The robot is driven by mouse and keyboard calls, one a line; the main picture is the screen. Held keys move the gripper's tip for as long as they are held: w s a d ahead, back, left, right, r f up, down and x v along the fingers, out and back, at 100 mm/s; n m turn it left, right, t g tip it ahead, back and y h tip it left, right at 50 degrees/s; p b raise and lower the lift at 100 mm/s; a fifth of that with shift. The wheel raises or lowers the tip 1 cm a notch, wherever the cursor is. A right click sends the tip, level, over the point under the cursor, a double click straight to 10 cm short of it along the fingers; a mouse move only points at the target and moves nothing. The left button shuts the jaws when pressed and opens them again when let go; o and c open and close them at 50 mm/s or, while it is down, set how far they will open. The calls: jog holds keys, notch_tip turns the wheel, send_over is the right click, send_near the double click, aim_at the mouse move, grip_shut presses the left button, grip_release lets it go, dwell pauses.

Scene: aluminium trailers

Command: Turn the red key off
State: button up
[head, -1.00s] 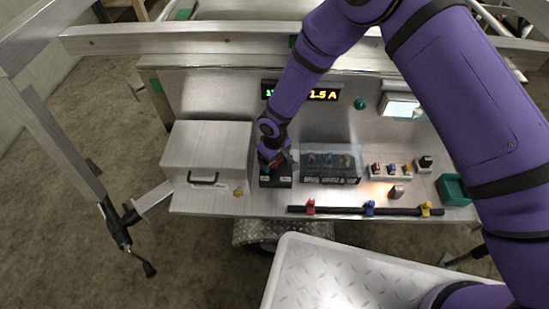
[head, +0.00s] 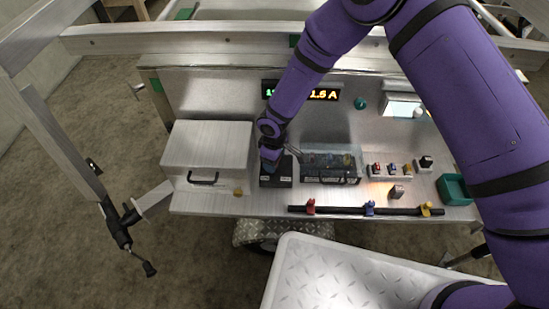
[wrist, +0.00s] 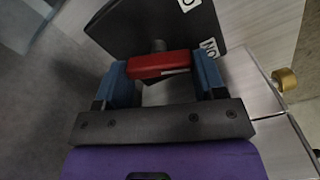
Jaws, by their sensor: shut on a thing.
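The red key (wrist: 160,65) is a short red bar on a metal stem. It stands out from a black switch box (wrist: 130,30) with white labels, one at each end, only partly readable. My gripper (wrist: 162,72) has its blue fingers on both ends of the key and is shut on it. In the head view my gripper (head: 271,160) is over the black box (head: 276,181), left of centre on the metal bench. It hides the key there.
A metal case (head: 208,148) with a dark handle stands close on the left. A clear-covered unit (head: 330,168) is close on the right. A black rail with coloured clips (head: 369,208) runs along the front. A lit amber display (head: 325,94) is behind.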

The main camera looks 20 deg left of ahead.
jog(key=n, duration=0.6)
jog(key=shift+s+n, duration=0.15)
jog(key=shift+n, duration=0.15)
jog(key=n, duration=0.6)
jog(key=shift+s+d+n, duration=0.1)
jog(key=shift+n, duration=0.5)
jog(key=o, duration=0.9)
notch_tip(320, 180, up, 11)
jog(key=shift+f, duration=0.1)
jog(key=shift+s, duration=0.1)
